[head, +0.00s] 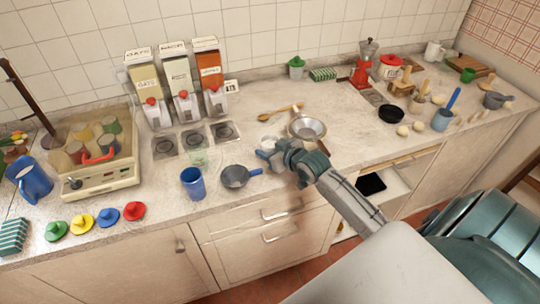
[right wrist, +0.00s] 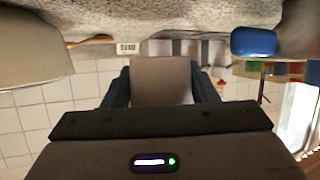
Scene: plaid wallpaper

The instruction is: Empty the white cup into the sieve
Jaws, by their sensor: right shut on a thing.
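My right gripper (head: 279,154) is over the front part of the counter. It is shut on the white cup (head: 267,143), which shows only partly beyond the jaws. In the right wrist view the cup (right wrist: 160,82) is a shaded grey-brown shape between the two dark fingers. Its tilt and contents cannot be told. The grey sieve (head: 233,178) with a blue handle lies on the counter just left of the gripper. Its handle points toward the gripper and shows as a blue blob (right wrist: 254,42) in the right wrist view. My left gripper is not in view.
A metal bowl-like pan (head: 308,128) stands just behind the gripper, with a wooden spoon (head: 280,112) behind it. A blue cup (head: 192,182) stands left of the sieve. Dispensers (head: 176,85) line the wall. The counter's front edge runs close below the sieve.

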